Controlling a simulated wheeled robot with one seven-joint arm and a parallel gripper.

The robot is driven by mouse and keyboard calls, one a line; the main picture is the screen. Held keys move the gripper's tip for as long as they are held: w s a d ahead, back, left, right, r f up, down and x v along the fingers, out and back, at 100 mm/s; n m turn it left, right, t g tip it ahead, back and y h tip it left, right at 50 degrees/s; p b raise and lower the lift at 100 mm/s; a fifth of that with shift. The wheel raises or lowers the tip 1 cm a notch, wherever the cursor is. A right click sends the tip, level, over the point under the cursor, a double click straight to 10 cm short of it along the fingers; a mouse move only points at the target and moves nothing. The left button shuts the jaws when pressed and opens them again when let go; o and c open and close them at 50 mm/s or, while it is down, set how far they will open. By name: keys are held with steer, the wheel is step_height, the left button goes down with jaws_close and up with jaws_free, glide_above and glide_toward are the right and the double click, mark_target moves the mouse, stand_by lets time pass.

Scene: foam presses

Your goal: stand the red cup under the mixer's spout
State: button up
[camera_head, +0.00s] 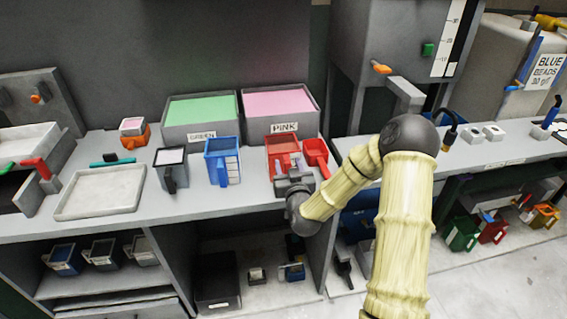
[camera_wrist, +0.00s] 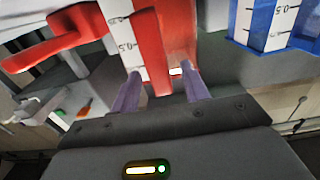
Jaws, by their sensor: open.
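The red cup (camera_head: 283,145) stands on the grey bench in front of the PINK bin. It also shows close up in the wrist view (camera_wrist: 152,45), with a white scale beside its upright red handle. My gripper (camera_head: 287,167) is right at its near side. In the wrist view my gripper (camera_wrist: 160,90) is open, with purple fingers on either side of the red handle; whether they touch it is unclear. A tall grey machine (camera_head: 360,75), apparently the mixer, stands at the right with a green button. A grey spout-like arm (camera_head: 405,92) juts from it; my arm hides part of the area below.
The GREEN bin (camera_head: 201,134) and PINK bin (camera_head: 283,125) block the back. A tray (camera_head: 100,201) lies farther left.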

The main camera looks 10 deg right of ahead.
steer(key=shift+w+a, duration=0.1)
jaws_close()
step_height(320, 180, up, 10)
steer(key=shift+r, duration=0.1)
stand_by(0.5)
stand_by(0.4)
